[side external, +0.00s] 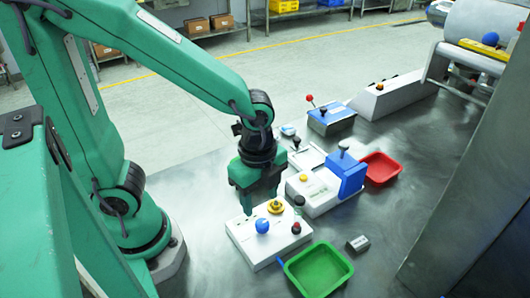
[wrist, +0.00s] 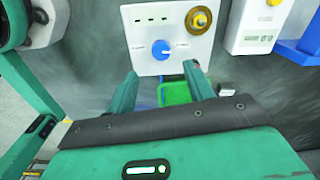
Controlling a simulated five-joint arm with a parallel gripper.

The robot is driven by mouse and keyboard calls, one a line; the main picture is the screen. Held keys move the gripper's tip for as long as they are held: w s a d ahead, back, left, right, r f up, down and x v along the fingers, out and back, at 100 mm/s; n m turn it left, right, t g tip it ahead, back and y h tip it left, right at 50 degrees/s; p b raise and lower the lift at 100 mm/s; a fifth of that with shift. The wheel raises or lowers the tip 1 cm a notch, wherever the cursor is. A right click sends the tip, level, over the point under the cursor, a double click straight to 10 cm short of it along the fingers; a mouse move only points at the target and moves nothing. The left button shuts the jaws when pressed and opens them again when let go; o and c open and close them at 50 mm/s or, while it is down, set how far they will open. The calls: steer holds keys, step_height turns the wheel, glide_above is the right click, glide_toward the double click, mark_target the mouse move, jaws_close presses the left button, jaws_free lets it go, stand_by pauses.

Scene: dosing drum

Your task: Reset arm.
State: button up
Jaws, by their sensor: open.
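My green gripper (side external: 252,205) points down above the metal table, at the back edge of a white control box (side external: 262,248). In the wrist view my gripper (wrist: 161,84) has its two fingers apart with nothing held between them. The box shows there too (wrist: 145,22), with its blue knob (wrist: 161,49) just beyond the fingertips and a yellow knob (wrist: 200,18) at upper right. In the side view the box carries the blue knob (side external: 262,226), the yellow knob (side external: 275,207) and a dark red knob (side external: 296,228). The red knob is hidden in the wrist view.
A green tray (side external: 345,262) and a small grey block (side external: 358,243) are near the box. A white-and-blue device (side external: 318,195), a red tray (side external: 393,165) and a blue lever box (side external: 333,121) stand behind. A drum (side external: 480,22) is at the far right.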

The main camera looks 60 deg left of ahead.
steer(key=s+a+r+n+t, duration=0.1)
steer(key=a+r+n+t, duration=0.4)
steer(key=a+r+n, duration=0.5)
step_height(320, 180, up, 2)
steer(key=n, duration=0.6)
steer(key=shift+s+a, duration=0.2)
steer(key=shift+s, duration=0.1)
